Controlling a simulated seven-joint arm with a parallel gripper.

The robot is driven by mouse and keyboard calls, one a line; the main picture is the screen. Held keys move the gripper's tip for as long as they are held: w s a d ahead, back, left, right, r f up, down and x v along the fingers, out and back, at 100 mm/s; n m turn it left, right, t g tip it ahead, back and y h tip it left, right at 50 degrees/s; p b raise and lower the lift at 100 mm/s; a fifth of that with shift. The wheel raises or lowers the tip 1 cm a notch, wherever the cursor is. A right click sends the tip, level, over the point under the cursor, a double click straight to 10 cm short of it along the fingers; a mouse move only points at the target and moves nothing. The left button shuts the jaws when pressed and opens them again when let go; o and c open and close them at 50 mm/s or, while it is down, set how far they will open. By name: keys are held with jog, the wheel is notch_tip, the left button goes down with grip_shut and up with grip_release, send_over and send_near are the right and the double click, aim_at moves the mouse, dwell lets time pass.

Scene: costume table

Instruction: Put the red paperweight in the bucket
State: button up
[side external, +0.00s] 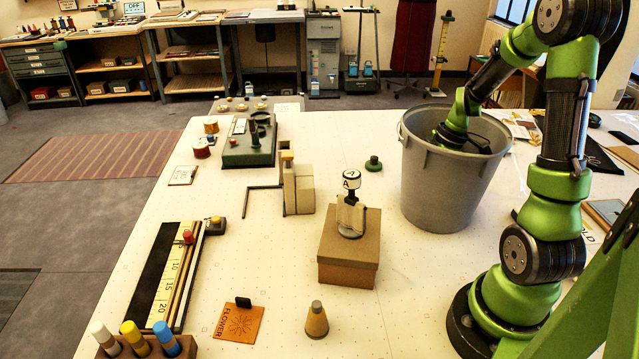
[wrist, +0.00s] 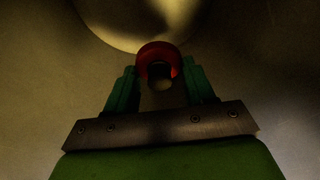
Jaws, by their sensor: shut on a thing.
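The grey bucket (side external: 445,185) stands upright on the white table at the right, beside my arm. My gripper reaches down through its open top, so the jaws are hidden by the bucket wall in the side view. In the wrist view my gripper (wrist: 160,85) is shut on the red paperweight (wrist: 158,50), a round red thing with a dark middle, between two green fingers. Around it the wrist view shows the dim inside of the bucket, with a lighter round area ahead. I cannot tell whether the paperweight touches the bottom.
A cardboard box (side external: 348,255) with a stamp-like thing on it stands left of the bucket. A small green knob (side external: 373,163) lies close to the bucket's left side. A wooden cone (side external: 316,320) stands near the front. The table between them is clear.

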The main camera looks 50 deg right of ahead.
jog(key=shift+f, duration=3.1)
jog(key=shift+f, duration=0.1)
jog(key=o, duration=1.2)
jog(key=shift+o, duration=0.2)
jog(key=v, duration=0.3)
jog(key=w+a+v, duration=0.1)
jog(key=v, duration=0.6)
jog(key=shift+w+a+r, duration=0.2)
jog(key=shift+w+r, duration=0.1)
jog(key=shift+r, duration=0.1)
